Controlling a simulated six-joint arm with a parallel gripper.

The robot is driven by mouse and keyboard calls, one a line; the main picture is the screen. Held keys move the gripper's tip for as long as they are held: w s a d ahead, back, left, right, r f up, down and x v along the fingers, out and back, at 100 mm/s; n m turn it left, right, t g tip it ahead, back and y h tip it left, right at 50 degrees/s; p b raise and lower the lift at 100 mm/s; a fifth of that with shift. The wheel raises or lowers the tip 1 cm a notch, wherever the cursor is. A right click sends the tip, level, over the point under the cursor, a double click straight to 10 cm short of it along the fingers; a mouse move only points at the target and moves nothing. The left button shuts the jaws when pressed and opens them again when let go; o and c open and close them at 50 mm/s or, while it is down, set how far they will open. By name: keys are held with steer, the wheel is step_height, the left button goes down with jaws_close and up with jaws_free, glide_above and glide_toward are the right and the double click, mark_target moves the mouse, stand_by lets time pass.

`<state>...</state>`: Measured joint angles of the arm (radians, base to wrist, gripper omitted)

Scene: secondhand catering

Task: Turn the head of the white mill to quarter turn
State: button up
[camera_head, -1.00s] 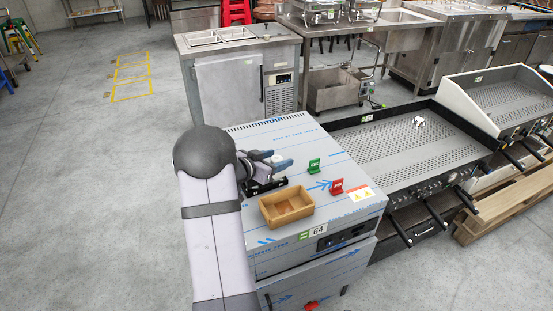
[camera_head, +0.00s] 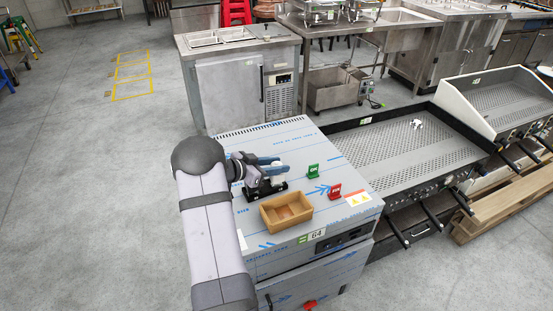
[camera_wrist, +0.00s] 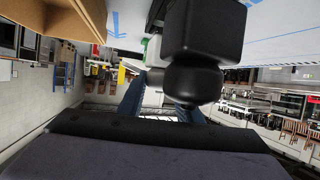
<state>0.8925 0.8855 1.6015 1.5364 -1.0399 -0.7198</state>
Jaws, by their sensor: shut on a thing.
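The white mill (camera_wrist: 154,50) is partly hidden in the wrist view behind a large black piece with a rounded knob (camera_wrist: 195,82). In the head view only a small white part of the mill (camera_head: 281,169) shows beside my fingers, above the blue-striped steel top. My gripper (camera_head: 268,165) is low over that top, its blue fingers shut on the white mill's head. In the wrist view my fingers (camera_wrist: 158,100) stand either side of the pale head. The head's exact angle cannot be read. A black base (camera_head: 265,191) lies under the gripper.
A wooden box (camera_head: 287,211) stands just in front of my gripper. A black-framed griddle (camera_head: 410,150) adjoins on the right. The steel top's right part is mostly clear.

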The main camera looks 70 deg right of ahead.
mark_target(277, 164)
steer(key=m+g+y, duration=0.2)
steer(key=m+g, duration=0.1)
steer(key=shift+f, duration=0.1)
steer(key=shift+m+g+y+b, duration=0.5)
steer(key=shift+m+y+b, duration=0.2)
steer(key=shift+b, duration=0.15)
steer(key=shift+m+g+y+b, duration=0.4)
steer(key=shift+m+y+b, duration=0.25)
steer(key=shift+b, duration=0.5)
steer(key=shift+m+g+y+b, duration=0.35)
steer(key=shift+m+g+b, duration=0.1)
steer(key=shift+b, duration=0.15)
steer(key=o, duration=1.1)
steer(key=shift+c, duration=0.2)
steer(key=shift+r, duration=0.25)
step_height(277, 164, up, 10)
steer(key=shift+f, duration=0.1)
